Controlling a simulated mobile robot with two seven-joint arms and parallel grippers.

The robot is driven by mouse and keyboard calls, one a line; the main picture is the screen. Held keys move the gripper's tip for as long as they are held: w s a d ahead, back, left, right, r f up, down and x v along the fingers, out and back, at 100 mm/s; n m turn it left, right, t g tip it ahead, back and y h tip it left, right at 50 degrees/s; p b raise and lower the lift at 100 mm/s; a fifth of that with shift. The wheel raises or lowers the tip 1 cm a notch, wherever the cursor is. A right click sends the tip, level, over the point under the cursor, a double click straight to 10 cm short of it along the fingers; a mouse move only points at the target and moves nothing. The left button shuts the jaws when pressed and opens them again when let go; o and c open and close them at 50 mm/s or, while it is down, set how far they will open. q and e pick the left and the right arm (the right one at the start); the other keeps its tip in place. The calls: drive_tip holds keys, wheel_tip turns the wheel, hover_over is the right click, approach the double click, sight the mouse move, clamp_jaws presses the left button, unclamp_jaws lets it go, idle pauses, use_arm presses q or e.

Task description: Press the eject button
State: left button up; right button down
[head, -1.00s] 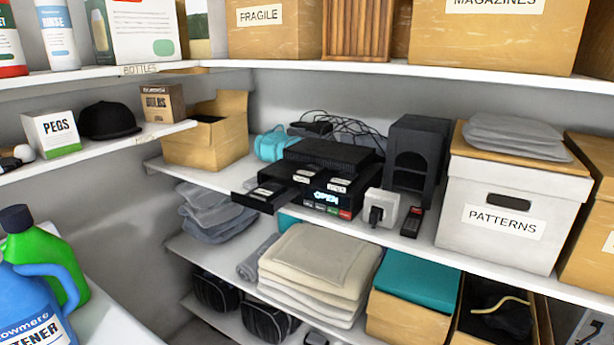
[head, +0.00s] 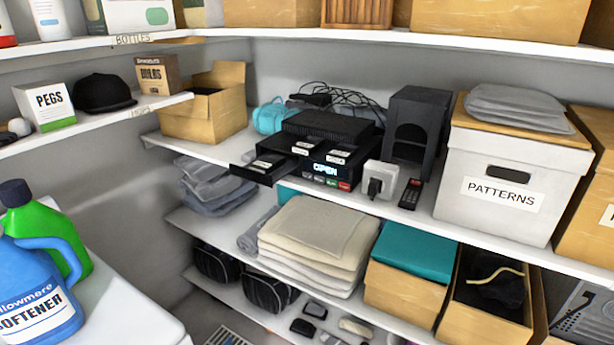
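A black media player (head: 326,167) stands on the middle shelf, with a lit display (head: 325,169) that reads "OPEN". Its disc tray (head: 264,168) sticks out to the left at the front. A row of small coloured buttons (head: 330,180) runs along the lower front, with green and red ones at the right end; their labels are too small to read. Neither of my grippers is in view.
A black box (head: 306,126) sits on top of the player, with tangled cables (head: 345,108) behind. A white plug adapter (head: 379,180) and a remote (head: 411,194) lie to the right, before a black speaker (head: 417,125).

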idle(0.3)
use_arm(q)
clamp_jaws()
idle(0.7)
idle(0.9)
